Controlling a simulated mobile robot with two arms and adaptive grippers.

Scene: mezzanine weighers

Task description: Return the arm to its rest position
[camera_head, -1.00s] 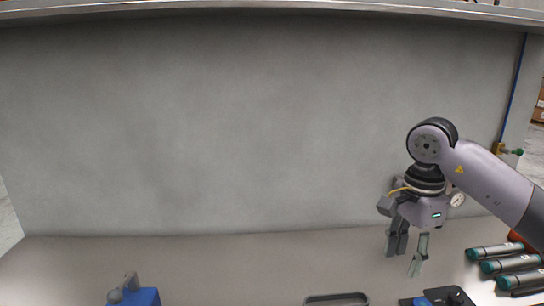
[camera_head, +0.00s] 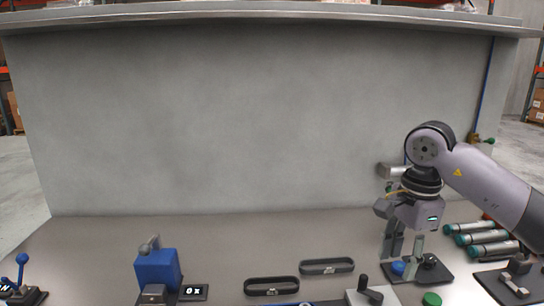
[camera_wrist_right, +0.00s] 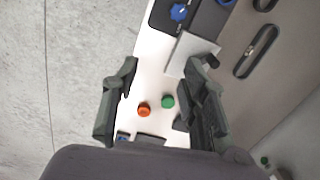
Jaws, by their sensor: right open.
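My right gripper (camera_head: 403,250) hangs from the arm that comes in from the right in the head view, with its fingers pointing down over the right part of the bench. Its two fingers are apart and nothing is between them. In the right wrist view the open fingers (camera_wrist_right: 165,100) frame an orange button (camera_wrist_right: 144,110) and a green button (camera_wrist_right: 168,102) on the surface below. My left gripper is in neither view now.
On the bench (camera_head: 240,235) are a blue device (camera_head: 158,270), a blue-knobbed lever (camera_head: 22,262), two dark oval handles, one (camera_head: 326,266) at the middle, a crank box (camera_head: 368,292) and several teal-capped cylinders (camera_head: 487,250). A grey panel (camera_head: 250,120) stands behind. The bench's back middle is clear.

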